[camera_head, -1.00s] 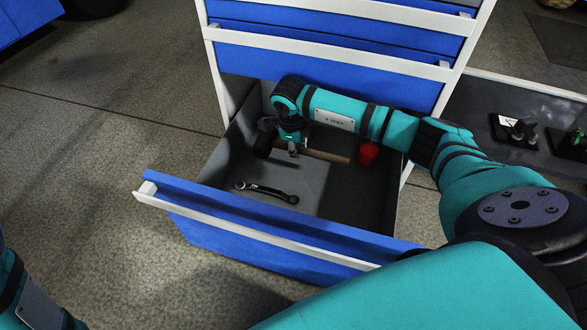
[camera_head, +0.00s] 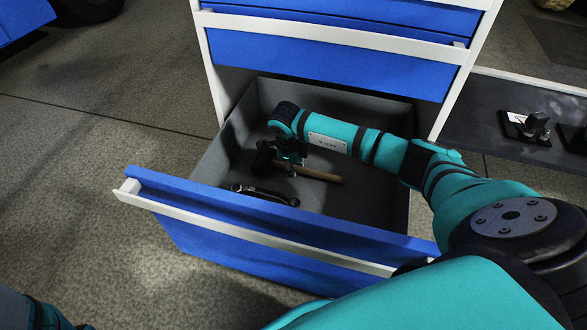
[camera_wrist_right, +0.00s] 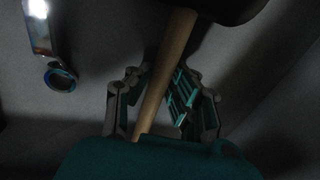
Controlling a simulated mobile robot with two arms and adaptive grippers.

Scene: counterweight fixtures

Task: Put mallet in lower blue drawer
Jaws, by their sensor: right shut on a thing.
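The lower blue drawer (camera_head: 215,213) is pulled open, with grey inner walls. The mallet, with its black head (camera_head: 264,158) and wooden handle (camera_head: 318,174), is within the drawer's walls. Whether it touches the floor I cannot tell. My right gripper (camera_head: 290,161) reaches down into the drawer and is shut on the mallet's handle near the head. In the right wrist view the handle (camera_wrist_right: 170,62) runs between the fingers (camera_wrist_right: 160,100), with the dark head (camera_wrist_right: 225,8) at the top edge. My left gripper is out of view.
A wrench (camera_head: 264,193) lies in the drawer close behind its front panel; its ring end (camera_wrist_right: 60,77) shows in the right wrist view. Closed blue drawers (camera_head: 330,65) are above. A dark shelf (camera_head: 480,115) with small items stands at right.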

